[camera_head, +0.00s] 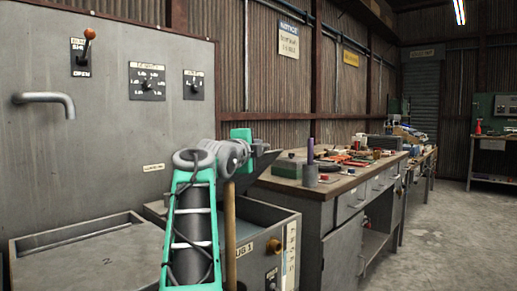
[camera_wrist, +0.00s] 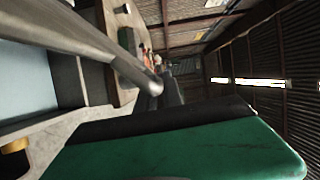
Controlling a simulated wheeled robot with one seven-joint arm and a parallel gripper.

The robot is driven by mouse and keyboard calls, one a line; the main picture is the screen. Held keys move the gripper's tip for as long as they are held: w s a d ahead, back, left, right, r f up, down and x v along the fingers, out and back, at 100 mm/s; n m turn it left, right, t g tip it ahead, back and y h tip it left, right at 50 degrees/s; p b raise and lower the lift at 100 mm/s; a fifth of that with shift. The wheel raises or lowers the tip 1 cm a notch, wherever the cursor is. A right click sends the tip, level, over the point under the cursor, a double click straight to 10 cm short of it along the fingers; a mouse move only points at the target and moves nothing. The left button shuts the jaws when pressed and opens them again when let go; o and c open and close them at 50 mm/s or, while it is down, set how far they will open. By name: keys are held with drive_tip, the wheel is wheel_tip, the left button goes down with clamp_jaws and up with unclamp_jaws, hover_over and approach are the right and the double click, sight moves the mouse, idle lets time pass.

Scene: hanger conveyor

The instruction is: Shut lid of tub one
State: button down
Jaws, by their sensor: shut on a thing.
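Tub one (camera_head: 287,256) is the grey metal box low in the middle of the head view, partly hidden behind my teal arm. Its dark lid (camera_head: 262,168) stands raised and tilted at the back of the tub, so the tub is open. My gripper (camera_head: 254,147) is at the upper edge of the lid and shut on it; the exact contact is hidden. In the wrist view, a green finger with a black pad (camera_wrist: 190,145) fills the bottom, and a grey bar (camera_wrist: 105,45) runs close beside it.
Tub two (camera_head: 95,262), at the left, has its flat lid down. A wooden pole (camera_head: 230,235) stands upright in front of tub one, beside my arm. A cluttered workbench (camera_head: 330,187) is close on the right. The floor (camera_head: 440,235) farther right is clear.

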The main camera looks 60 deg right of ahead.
drive_tip(key=shift+w+f, duration=0.1)
drive_tip(key=c, duration=1.7)
unclamp_jaws()
drive_tip(key=shift+o, duration=1.1)
drive_tip(key=s+a, duration=0.1)
drive_tip(key=a, duration=0.6)
drive_tip(key=shift+a, duration=0.35)
drive_tip(key=shift+c, duration=0.5)
